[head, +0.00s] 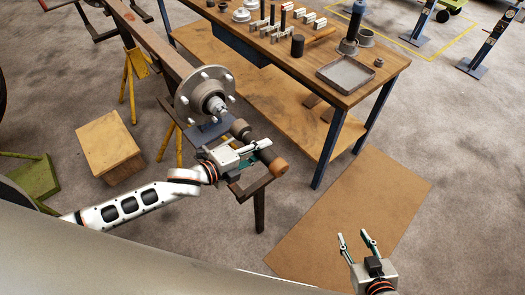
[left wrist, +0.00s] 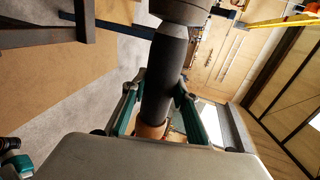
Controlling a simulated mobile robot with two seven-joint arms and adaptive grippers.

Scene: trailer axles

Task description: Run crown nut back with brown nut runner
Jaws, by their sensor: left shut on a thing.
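The brown nut runner (head: 277,166) is a dark cylinder with a brown end, and my left gripper (head: 254,150) is shut around its body. In the left wrist view the runner's dark shaft (left wrist: 164,75) lies between the green-edged fingers (left wrist: 152,108), with its wider dark head at the top edge. In the head view the runner's head lies just below and right of the crown nut (head: 221,109) at the hub's spindle end; I cannot tell whether they touch. My right gripper (head: 359,243) is open and empty over the floor.
The hub flange (head: 190,93) with studs sits on the axle beam (head: 150,42), by yellow stands (head: 131,75). A small dark stand (head: 259,210) is under my left gripper. The workbench (head: 384,75) holds a grey tray (head: 346,74) and several parts. A wooden box (head: 108,145) stands left.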

